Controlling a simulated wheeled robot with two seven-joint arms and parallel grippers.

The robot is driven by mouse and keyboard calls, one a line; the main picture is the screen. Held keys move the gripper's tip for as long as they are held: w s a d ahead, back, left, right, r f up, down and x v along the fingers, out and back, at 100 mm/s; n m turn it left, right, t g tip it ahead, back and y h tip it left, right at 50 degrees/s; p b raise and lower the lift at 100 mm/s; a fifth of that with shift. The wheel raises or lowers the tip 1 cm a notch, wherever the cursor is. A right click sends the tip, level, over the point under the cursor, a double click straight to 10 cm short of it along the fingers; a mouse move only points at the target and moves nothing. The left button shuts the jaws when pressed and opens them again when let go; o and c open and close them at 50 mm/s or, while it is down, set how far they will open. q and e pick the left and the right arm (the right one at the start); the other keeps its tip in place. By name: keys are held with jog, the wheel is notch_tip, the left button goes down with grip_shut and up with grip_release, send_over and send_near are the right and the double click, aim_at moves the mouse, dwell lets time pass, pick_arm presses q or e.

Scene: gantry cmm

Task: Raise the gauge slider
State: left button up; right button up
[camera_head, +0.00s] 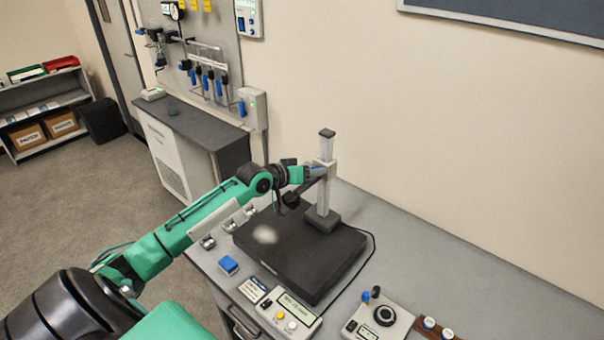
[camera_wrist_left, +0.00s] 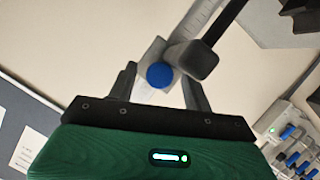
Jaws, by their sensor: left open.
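The height gauge stand has a pale upright column (camera_head: 325,188) on a dark foot, on a black surface plate (camera_head: 290,262). The gauge slider (camera_head: 325,167) sits on the upper part of the column. In the left wrist view the slider shows as a grey block (camera_wrist_left: 153,52) with a round blue knob (camera_wrist_left: 160,75) on its face. My left gripper (camera_head: 311,173) is at the slider, its fingers open on either side of the block and knob. I cannot tell whether the fingers touch it. My right gripper is not in view.
A dark arm (camera_wrist_left: 217,40) sticks out beside the slider, close to my gripper. Control boxes (camera_head: 290,315) and a joystick panel (camera_head: 378,318) stand along the bench front.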

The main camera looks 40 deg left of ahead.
pick_arm(q)
jog(key=shift+s+a, duration=0.1)
jog(key=shift+s, duration=0.2)
jog(key=b+v, duration=0.4)
jog(key=v, duration=0.9)
jog(key=shift+b, duration=0.35)
jog(key=shift+r, duration=0.1)
